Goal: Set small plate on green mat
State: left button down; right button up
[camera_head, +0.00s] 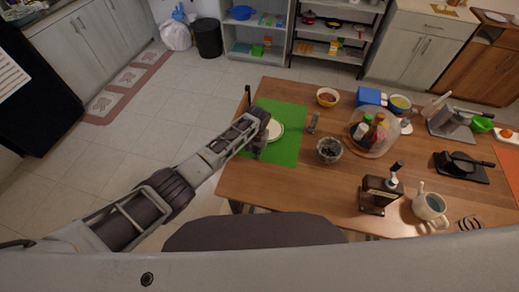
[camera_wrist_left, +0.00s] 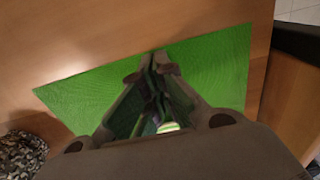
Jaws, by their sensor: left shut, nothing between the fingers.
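The green mat (camera_head: 289,152) lies on the left end of the wooden table. A small white plate (camera_head: 276,131) appears to lie on the mat, partly hidden behind my left wrist. My left gripper (camera_head: 259,154) hangs over the mat, just in front of the plate. In the left wrist view the fingers (camera_wrist_left: 153,64) are closed together and empty above the green mat (camera_wrist_left: 85,95). A small white-and-green patch (camera_wrist_left: 168,127) shows between the finger links; I cannot tell what it is. My right gripper is not in view.
A glass bowl with dark contents (camera_head: 329,150) stands right of the mat. The table's front middle is clear.

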pick_arm(q)
jog(key=shift+s+r, duration=0.2)
jog(key=shift+r, duration=0.55)
notch_tip(320, 180, up, 9)
jog(key=shift+f, duration=0.2)
jog(key=shift+w+a, duration=0.1)
